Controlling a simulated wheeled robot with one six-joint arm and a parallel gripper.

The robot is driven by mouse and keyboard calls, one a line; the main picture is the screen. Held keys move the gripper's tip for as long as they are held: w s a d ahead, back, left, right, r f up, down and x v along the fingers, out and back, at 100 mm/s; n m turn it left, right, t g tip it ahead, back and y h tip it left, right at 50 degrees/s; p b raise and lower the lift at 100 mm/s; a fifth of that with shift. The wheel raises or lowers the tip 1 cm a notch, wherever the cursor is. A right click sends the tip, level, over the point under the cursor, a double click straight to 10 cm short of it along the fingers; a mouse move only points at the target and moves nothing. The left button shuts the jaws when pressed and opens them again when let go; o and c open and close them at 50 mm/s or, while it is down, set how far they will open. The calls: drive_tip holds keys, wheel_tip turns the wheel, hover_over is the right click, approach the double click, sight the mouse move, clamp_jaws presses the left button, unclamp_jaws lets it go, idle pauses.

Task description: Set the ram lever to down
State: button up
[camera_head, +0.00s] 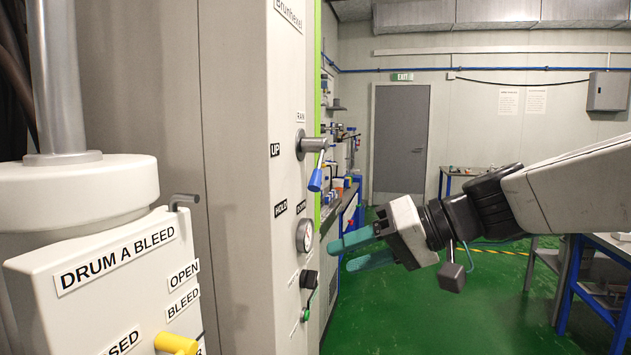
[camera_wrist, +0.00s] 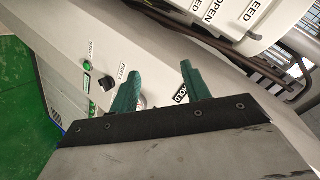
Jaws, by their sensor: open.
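The ram lever (camera_head: 315,145) is a grey metal handle with a blue tip (camera_head: 315,180) on the side of the pale machine panel, below a RAM label (camera_head: 300,117). Its blue tip hangs downward. An UP label (camera_head: 275,150) is left of the pivot. A HOLD label (camera_head: 280,208) and a partly readable DOWN label (camera_head: 301,207) are below it. My gripper (camera_head: 345,254) is open and empty, with green fingers pointing at the panel, below the lever and apart from it. In the wrist view its fingers (camera_wrist: 158,72) straddle part of the panel; the lever is not visible there.
A round gauge (camera_head: 305,236), a black knob (camera_head: 309,279) and a green button (camera_head: 306,314) sit below the lever, close to my fingers. A DRUM A BLEED housing (camera_head: 110,270) with a yellow handle (camera_head: 176,343) stands at left. Green floor is open behind my gripper.

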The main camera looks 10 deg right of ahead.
sight(317, 175)
drive_tip(key=w+d+r+m+t+y, duration=0.1)
drive_tip(key=w+r+t, duration=0.25)
drive_tip(key=w, duration=0.25)
drive_tip(key=w+d+r+t+y, duration=0.1)
drive_tip(key=w+r+t, duration=0.25)
drive_tip(key=w, duration=0.25)
drive_tip(key=shift+g, duration=0.5)
drive_tip(key=x, duration=0.5)
drive_tip(key=r+x, duration=0.1)
drive_tip(key=x, duration=0.1)
drive_tip(key=shift+w+a, duration=0.2)
clamp_jaws()
drive_tip(key=shift+d, duration=0.1)
